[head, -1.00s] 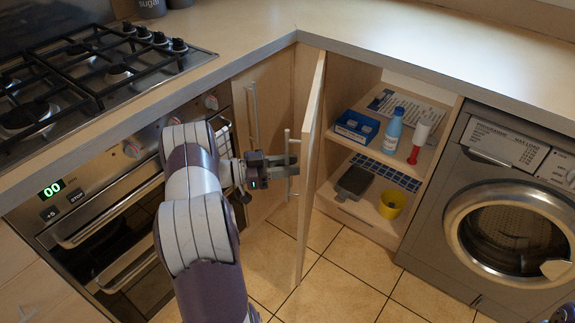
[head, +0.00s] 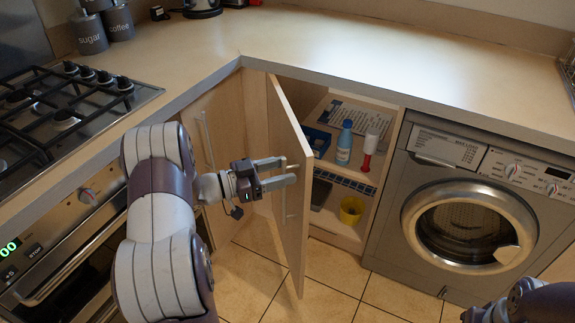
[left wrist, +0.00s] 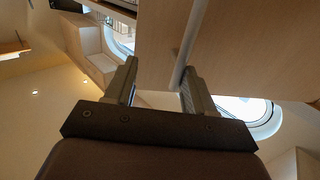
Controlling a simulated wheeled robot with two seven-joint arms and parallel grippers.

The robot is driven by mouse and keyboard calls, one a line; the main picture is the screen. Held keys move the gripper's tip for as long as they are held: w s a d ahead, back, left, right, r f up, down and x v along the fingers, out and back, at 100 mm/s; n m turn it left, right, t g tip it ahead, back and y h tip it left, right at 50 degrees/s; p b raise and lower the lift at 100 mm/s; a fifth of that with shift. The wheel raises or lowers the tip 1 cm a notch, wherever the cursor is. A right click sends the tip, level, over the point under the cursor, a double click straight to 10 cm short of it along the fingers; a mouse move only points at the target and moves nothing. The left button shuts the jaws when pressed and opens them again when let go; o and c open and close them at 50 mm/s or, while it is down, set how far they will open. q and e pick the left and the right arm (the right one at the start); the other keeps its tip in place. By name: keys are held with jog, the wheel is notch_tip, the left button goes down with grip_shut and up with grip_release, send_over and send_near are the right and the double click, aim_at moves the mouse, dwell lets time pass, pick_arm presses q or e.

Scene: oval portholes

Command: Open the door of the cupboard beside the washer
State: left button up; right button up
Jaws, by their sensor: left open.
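The cupboard door (head: 284,125) beside the washer (head: 465,205) stands partly open, swung out into the room. Its bar handle (head: 285,214) is on the face turned to the left. My left gripper (head: 288,170) is open at this handle, reaching in from the left. In the left wrist view the handle bar (left wrist: 187,42) runs down between the spread fingers, closer to the right finger; I cannot tell whether it touches. The door face (left wrist: 235,50) fills much of that view. My right gripper (head: 480,312) is at the lower right, cut off by the frame, its jaws unclear.
Inside the cupboard are a blue bottle (head: 344,142), a red-and-white bottle (head: 370,152), a blue box (head: 317,142) and a yellow cup (head: 351,210). The corner cupboard's handle (head: 207,140) is left of my gripper. The oven (head: 75,245) is further left. Tiled floor (head: 325,290) is clear.

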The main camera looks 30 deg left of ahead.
pick_arm(q)
jog(key=shift+o, duration=1.2)
jog(key=shift+d+r, duration=0.3)
jog(key=shift+d, duration=0.2)
jog(key=shift+d+r, duration=0.3)
jog(key=shift+d, duration=0.2)
jog(key=shift+o, duration=1.1)
jog(key=shift+d, duration=0.25)
jog(key=shift+a+r, duration=0.1)
